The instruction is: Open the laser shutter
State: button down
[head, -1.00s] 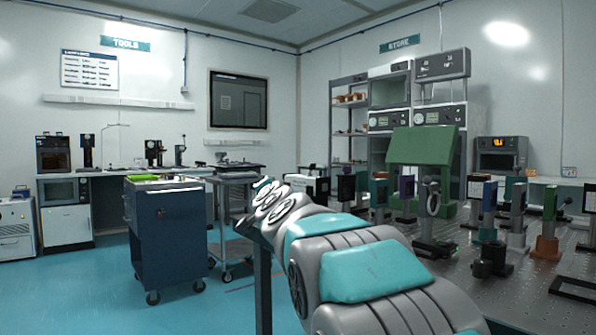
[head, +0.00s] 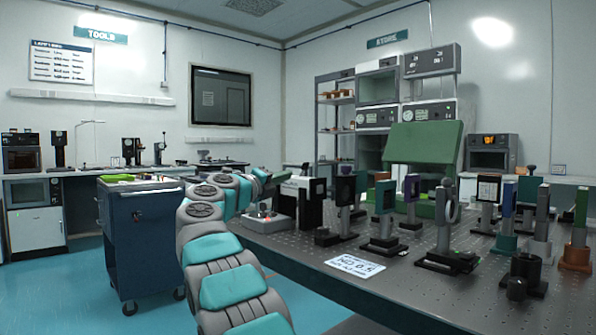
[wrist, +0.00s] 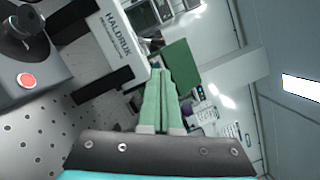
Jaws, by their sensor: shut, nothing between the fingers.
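My gripper (wrist: 160,75) has its green fingers together and empty in the wrist view. In the head view my arm reaches to the near left end of the optical table, beside the white laser housing (head: 289,187). The housing, marked HALDRUX, also shows in the wrist view (wrist: 118,28), left of my fingers and apart from them. A black upright block (head: 311,205) stands at the housing's right end. A grey control box with a red button (wrist: 26,80) shows at the left of the wrist view. I cannot make out the shutter or its state for certain.
A blue tool cart (head: 148,235) stands left of my arm. Blue floor is open at the front left.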

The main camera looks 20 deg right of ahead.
aim_at(305, 179)
jog(key=shift+d, duration=0.15)
jog(key=shift+p+x, duration=2.15)
jog(key=shift+x, duration=2.75)
jog(key=shift+r, duration=0.15)
